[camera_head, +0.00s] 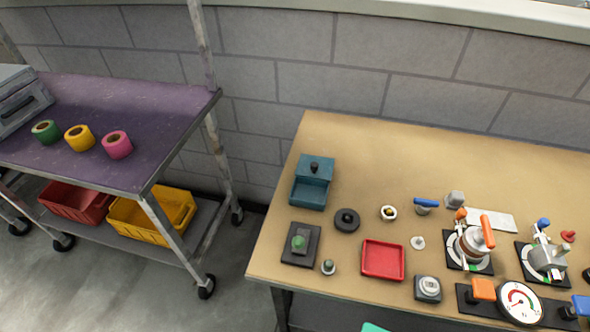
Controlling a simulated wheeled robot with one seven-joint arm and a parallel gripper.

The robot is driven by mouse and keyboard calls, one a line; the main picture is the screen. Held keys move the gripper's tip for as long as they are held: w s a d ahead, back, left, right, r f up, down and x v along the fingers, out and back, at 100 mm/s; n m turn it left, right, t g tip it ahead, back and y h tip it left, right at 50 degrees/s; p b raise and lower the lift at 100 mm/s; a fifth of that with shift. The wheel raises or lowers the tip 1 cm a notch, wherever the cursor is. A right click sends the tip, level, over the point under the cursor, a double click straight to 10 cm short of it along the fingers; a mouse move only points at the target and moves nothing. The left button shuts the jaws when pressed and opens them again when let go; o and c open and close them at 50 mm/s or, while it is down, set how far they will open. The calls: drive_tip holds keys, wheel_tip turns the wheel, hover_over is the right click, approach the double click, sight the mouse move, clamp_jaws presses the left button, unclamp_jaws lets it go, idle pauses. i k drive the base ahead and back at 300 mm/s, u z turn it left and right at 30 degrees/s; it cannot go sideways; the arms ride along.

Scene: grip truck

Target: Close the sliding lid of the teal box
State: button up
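The teal box (308,197) stands on the tan table near its back left corner. Its lid (316,170), with a dark knob on top, covers the back part. The front part looks open, with a recessed inside showing. My gripper is not in view, and nothing touches the box.
A dark round piece (347,220), a black block with a green knob (300,244) and a red tray (383,260) stand near the box. Valves and a gauge (520,303) crowd the table's right. A cart with a purple top (120,100) holds several tape rolls.

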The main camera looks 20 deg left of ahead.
sight(310, 166)
drive_tip(key=u, duration=1.1)
